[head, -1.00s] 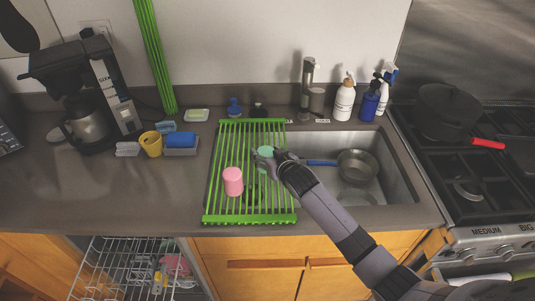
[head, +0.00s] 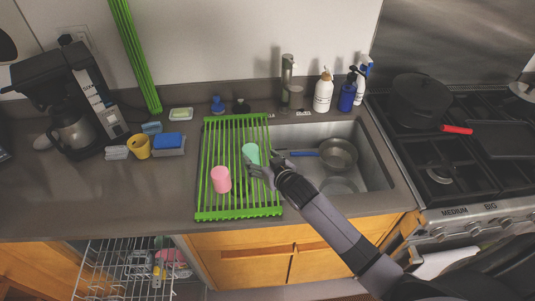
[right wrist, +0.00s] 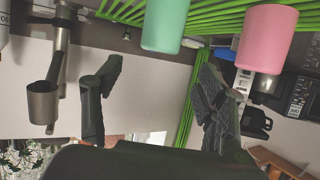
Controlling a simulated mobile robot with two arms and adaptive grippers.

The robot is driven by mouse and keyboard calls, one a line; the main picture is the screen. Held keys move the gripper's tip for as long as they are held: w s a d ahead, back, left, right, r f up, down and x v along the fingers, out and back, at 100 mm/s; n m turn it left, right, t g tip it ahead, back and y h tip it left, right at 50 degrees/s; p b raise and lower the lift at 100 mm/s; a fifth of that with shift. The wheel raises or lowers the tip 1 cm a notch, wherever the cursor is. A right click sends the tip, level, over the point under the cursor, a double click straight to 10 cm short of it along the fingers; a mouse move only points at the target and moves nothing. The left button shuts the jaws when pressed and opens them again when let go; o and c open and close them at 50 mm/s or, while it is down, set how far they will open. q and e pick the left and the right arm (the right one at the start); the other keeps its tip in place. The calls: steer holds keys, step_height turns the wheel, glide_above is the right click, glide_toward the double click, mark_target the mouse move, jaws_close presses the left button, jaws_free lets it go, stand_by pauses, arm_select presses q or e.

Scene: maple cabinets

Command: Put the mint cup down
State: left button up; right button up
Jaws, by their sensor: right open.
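The mint cup (head: 251,153) stands on the green roll-up drying rack (head: 240,212) over the left part of the sink. It also shows at the top of the right wrist view (right wrist: 165,25). My right gripper (head: 257,172) is just in front of the mint cup. Its two fingers (right wrist: 160,66) are spread, with nothing between them, and the cup is beyond the fingertips. My left gripper is not in view.
A pink cup (head: 221,180) stands on the rack, left of my right gripper. A pan (head: 339,154) is in the sink. Soap bottles (head: 323,92) stand behind it. A yellow mug (head: 139,146) and a coffee maker (head: 75,95) are on the left counter. An open dishwasher rack (head: 120,265) is below.

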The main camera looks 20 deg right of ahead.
steer(key=shift+v, duration=1.9)
